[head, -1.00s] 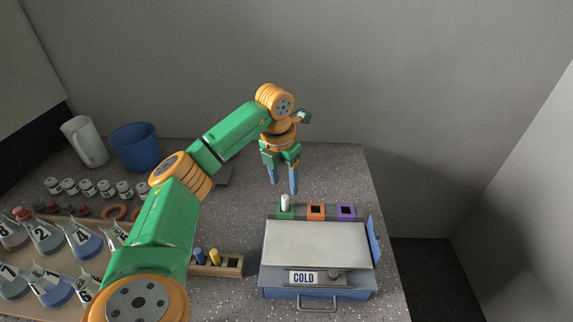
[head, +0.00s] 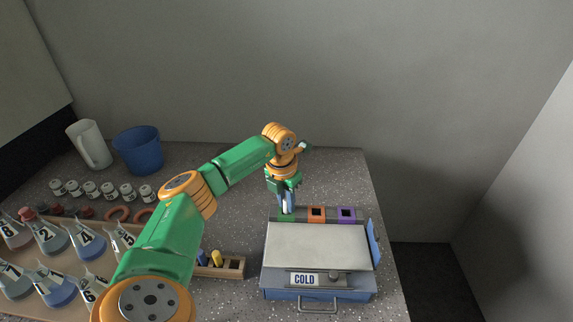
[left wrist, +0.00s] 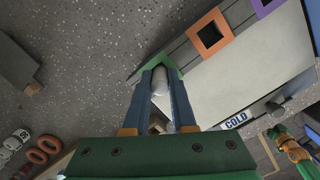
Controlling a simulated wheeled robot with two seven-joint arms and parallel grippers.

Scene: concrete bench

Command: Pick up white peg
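The white peg (left wrist: 160,82) stands upright in the green socket block (head: 285,217) at the left of the row behind the COLD box. My left gripper (head: 287,204) points down over this block, its two blue fingers on either side of the peg. In the left wrist view, the left gripper (left wrist: 162,84) has its fingers close in against the peg, with no clear gap. The fingers hide most of the peg in the head view. My right gripper is not in view.
An orange socket block (head: 316,214) and a purple one (head: 346,214) stand to the right of the green one. The COLD box (head: 318,246) lies in front. A wooden rack (head: 232,267) with coloured pegs is at its left. The bench behind is clear.

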